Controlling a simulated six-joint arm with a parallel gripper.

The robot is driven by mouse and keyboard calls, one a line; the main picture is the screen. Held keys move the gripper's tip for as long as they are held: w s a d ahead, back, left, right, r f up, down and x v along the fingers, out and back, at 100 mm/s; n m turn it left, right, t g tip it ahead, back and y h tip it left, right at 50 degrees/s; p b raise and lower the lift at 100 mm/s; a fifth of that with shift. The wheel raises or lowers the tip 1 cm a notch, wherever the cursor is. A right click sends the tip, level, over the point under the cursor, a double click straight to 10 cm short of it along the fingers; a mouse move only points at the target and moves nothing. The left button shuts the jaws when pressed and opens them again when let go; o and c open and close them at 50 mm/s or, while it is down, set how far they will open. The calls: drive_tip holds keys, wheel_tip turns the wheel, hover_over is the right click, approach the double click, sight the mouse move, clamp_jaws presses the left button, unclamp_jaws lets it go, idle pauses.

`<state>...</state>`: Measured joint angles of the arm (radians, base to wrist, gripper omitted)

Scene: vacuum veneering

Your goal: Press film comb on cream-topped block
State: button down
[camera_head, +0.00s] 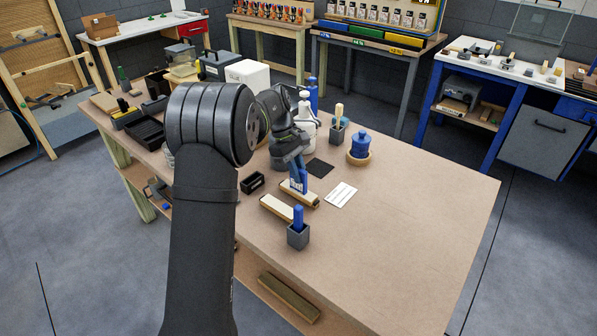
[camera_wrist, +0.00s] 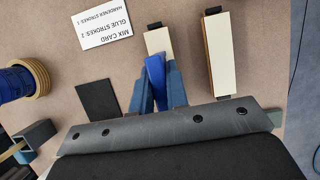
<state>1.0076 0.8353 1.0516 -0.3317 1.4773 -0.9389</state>
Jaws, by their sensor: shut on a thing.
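My gripper (camera_head: 297,180) is shut on a blue film comb, which shows between the two fingers in the wrist view (camera_wrist: 155,75). The comb points down at a cream-topped block (camera_head: 312,200), also in the wrist view (camera_wrist: 158,39). The comb's lower end overlaps the near part of that block; whether it touches the top I cannot tell. A second, similar cream-topped block (camera_head: 276,207) lies parallel beside it, to the right in the wrist view (camera_wrist: 219,55). The comb and fingers hide part of the first block.
A grey cup with a blue handle (camera_head: 298,237) stands close in front of the blocks. A white mix card (camera_head: 341,195) and dark square (camera_head: 319,168) lie to the right. A blue jar (camera_head: 360,145) stands beyond. The table's right side (camera_head: 430,200) is clear.

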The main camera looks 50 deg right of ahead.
drive_tip(key=shift+r, duration=3)
drive_tip(key=w+a+f, duration=0.1)
drive_tip(key=w+a, duration=0.2)
drive_tip(key=w, duration=0.1)
drive_tip(key=w+a+f, duration=0.1)
drive_tip(key=w+a, duration=0.2)
drive_tip(key=w, duration=0.1)
drive_tip(key=w+a+f, duration=0.2)
drive_tip(key=w+a, duration=0.1)
drive_tip(key=w, duration=0.2)
drive_tip(key=shift+f, duration=0.1)
drive_tip(key=w+a+f, duration=0.2)
drive_tip(key=w+a, duration=0.4)
drive_tip(key=a, duration=0.1)
drive_tip(key=w+a+f, duration=0.3)
drive_tip(key=w+a, duration=0.2)
drive_tip(key=a, duration=0.3)
drive_tip(key=s+a+f, duration=0.1)
drive_tip(key=a+f, duration=0.4)
drive_tip(key=a, duration=0.5)
drive_tip(key=s+a+f, duration=0.1)
drive_tip(key=a+f, duration=0.4)
drive_tip(key=a, duration=0.6)
drive_tip(key=s+a+f, duration=0.1)
drive_tip(key=a+f, duration=0.3)
drive_tip(key=a, duration=0.7)
drive_tip(key=shift+f, duration=0.4)
